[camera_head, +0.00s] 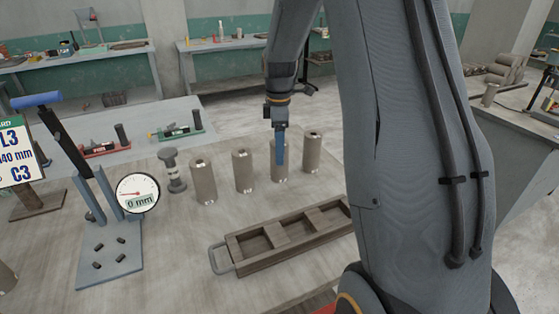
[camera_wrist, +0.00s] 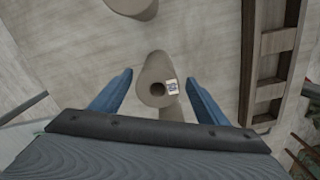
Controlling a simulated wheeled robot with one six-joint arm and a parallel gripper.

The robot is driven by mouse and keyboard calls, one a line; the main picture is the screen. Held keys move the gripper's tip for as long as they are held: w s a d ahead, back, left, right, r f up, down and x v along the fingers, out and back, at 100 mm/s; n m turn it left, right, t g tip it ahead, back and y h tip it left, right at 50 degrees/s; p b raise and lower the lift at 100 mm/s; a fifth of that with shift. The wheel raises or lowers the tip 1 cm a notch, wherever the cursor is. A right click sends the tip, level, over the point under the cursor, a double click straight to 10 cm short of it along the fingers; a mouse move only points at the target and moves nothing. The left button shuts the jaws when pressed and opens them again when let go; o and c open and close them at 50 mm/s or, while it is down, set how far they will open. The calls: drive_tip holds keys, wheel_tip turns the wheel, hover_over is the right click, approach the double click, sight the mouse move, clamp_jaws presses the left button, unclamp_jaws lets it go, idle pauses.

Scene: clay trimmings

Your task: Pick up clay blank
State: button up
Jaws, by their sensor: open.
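Several grey-brown cylindrical clay blanks stand upright in a row on the bench, each with a hole in its top. In the head view they are a left one (camera_head: 204,182), a second (camera_head: 243,172), a third (camera_head: 280,172) and a rightmost one (camera_head: 312,153). My gripper (camera_head: 280,160) points down at the third blank, its blue finger overlapping it in this view. In the wrist view my open gripper (camera_wrist: 159,80) has one blank (camera_wrist: 156,72) between its blue fingers, with gaps on both sides. That blank bears a small printed label. Another blank (camera_wrist: 133,5) shows at the top edge.
A wooden compartment tray (camera_head: 246,264) with a metal handle lies in front of the blanks; it also shows in the wrist view (camera_wrist: 248,60). A dark knobbed tool (camera_head: 174,172) stands left of the row. A dial gauge (camera_head: 137,193) reading 0 mm belongs to a blue-handled press (camera_head: 90,185).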

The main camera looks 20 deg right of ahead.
drive_tip(key=shift+w+f+p, duration=0.15)
drive_tip(key=shift+f+p, duration=0.55)
drive_tip(key=shift+f, duration=1.45)
drive_tip(key=c, duration=1.3)
drive_tip(key=shift+d, duration=0.1)
drive_tip(key=shift+c, duration=1.4)
drive_tip(key=shift+r, duration=0.15)
